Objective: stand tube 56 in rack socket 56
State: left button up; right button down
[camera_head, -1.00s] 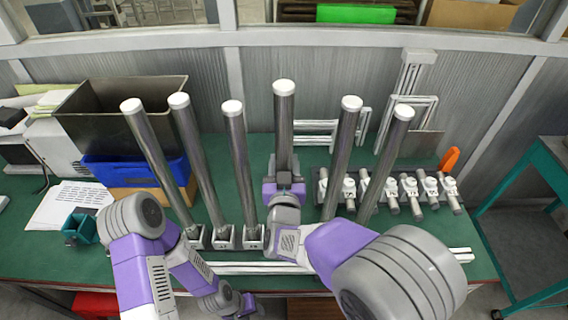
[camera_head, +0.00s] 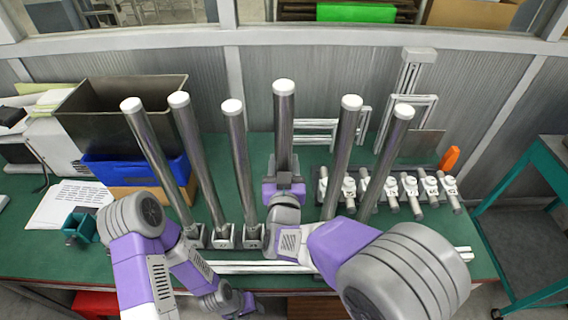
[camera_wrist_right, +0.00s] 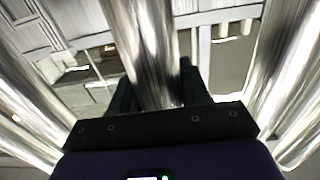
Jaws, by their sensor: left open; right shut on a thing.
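Several tall grey metal tubes with white caps rise from the green bench. My right gripper (camera_head: 284,188) is shut on one tube (camera_head: 284,130), which looks upright. This tube (camera_wrist_right: 150,50) also runs between the fingers in the right wrist view; its lower end is hidden behind my arm. Three tubes on the left stand in small grey rack sockets (camera_head: 223,238) at the front. Two more tubes (camera_head: 341,160) (camera_head: 385,165) stand to the right, their lower ends partly hidden. No numbers are readable. My left gripper (camera_head: 238,305) is open, low at the bench's front, apart from the tubes.
A row of metal fittings (camera_head: 390,188) lies at the right with an orange object (camera_head: 450,158) behind it. A black bin (camera_head: 120,120), a blue tray (camera_head: 125,168) and papers (camera_head: 68,203) occupy the left. White rails (camera_head: 235,267) lie along the bench's front.

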jog(key=shift+f+b, duration=0.6)
dwell(0.3)
jog(key=c, duration=0.8)
grip_release()
jog(key=s+b, duration=0.3)
jog(key=s, duration=0.8)
dwell(0.4)
